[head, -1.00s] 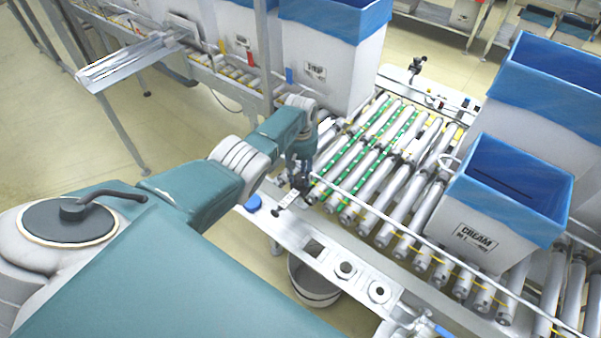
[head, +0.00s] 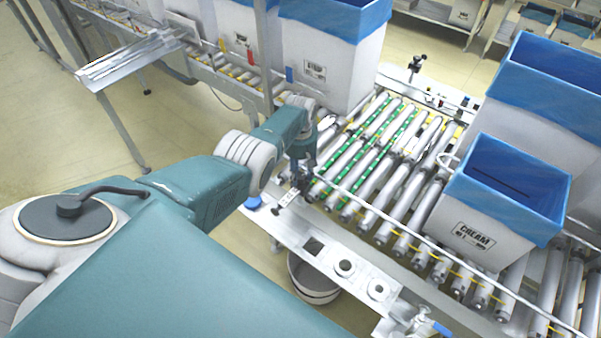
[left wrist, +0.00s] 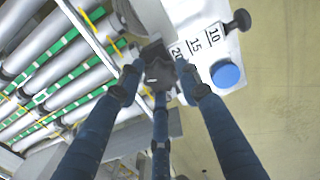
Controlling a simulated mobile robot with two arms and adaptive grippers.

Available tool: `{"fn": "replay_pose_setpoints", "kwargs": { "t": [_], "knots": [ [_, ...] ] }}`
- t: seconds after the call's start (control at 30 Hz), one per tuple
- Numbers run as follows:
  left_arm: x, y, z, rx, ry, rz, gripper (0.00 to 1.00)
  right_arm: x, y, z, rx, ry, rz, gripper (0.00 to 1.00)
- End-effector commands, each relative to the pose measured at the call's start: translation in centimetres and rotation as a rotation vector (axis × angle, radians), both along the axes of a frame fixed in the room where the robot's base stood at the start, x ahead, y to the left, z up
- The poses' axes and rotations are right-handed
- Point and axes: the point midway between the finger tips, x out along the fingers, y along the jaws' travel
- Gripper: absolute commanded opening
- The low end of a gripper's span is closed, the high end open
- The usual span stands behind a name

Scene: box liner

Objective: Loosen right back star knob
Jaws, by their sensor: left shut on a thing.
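My left gripper (head: 299,180) reaches down to the near left corner of the roller conveyor (head: 352,216). In the left wrist view, its blue fingers close around a dark star knob (left wrist: 158,72) beside a white scale plate (left wrist: 197,42) marked 10, 15 and 20. In the head view the gripper hides this knob. A small black knob (left wrist: 239,20) sticks out past the 10 end of the plate. Another black knob (head: 417,63) stands on a post at the conveyor's far side. My right gripper is not in view.
A blue button (left wrist: 227,74) sits beside the scale. A guard rail (head: 408,233) runs along the rollers close to the gripper. A blue-lined CREAM box (head: 474,241) stands on the conveyor at right. A white bucket (head: 313,284) is under the front edge.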

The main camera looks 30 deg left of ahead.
Motion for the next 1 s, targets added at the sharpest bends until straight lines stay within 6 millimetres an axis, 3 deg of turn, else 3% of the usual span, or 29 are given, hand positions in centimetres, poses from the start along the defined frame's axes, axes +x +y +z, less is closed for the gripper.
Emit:
{"fn": "replay_pose_setpoints", "kwargs": {
  "t": [0.53, 0.57, 0.67, 1.0],
  "knots": [
    [0.22, 0.2, 0.22, 0.004, -0.005, 0.027, 0.09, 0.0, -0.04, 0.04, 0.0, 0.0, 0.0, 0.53],
    [0.22, 0.19, 0.22, 0.004, -0.005, 0.027, 0.36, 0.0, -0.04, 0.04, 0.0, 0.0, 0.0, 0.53],
    [0.19, 0.18, 0.19, 0.003, -0.005, 0.027, 0.54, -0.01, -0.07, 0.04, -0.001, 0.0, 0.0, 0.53],
    [0.1, 0.07, 0.21, 0.001, -0.002, 0.026, 0.54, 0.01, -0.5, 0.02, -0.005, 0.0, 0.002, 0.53]
  ]
}}
